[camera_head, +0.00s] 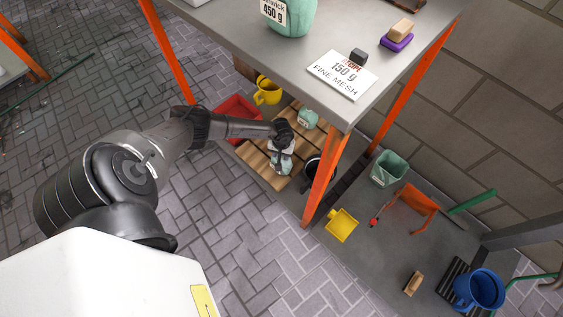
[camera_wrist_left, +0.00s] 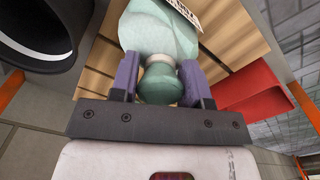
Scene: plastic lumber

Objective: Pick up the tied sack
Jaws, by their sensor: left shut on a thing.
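The pale green tied sack (camera_wrist_left: 160,35) fills the upper middle of the left wrist view, with a light tie around its neck and a bunched top. My left gripper (camera_wrist_left: 160,66) is shut on the neck, one purple finger on each side. In the head view the gripper (camera_head: 281,146) reaches under the grey table, and the sack (camera_head: 280,164) shows just below it, over the slatted wooden board. Whether the sack touches the slats is hidden. A second green sack (camera_head: 307,118) lies on the board behind. My right gripper is not in view.
A red bin (camera_head: 236,108), a yellow pot (camera_head: 267,92) and a dark pot (camera_head: 315,170) stand close around the board (camera_head: 262,172). The grey tabletop (camera_head: 330,45) overhangs it, with orange legs (camera_head: 325,175).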

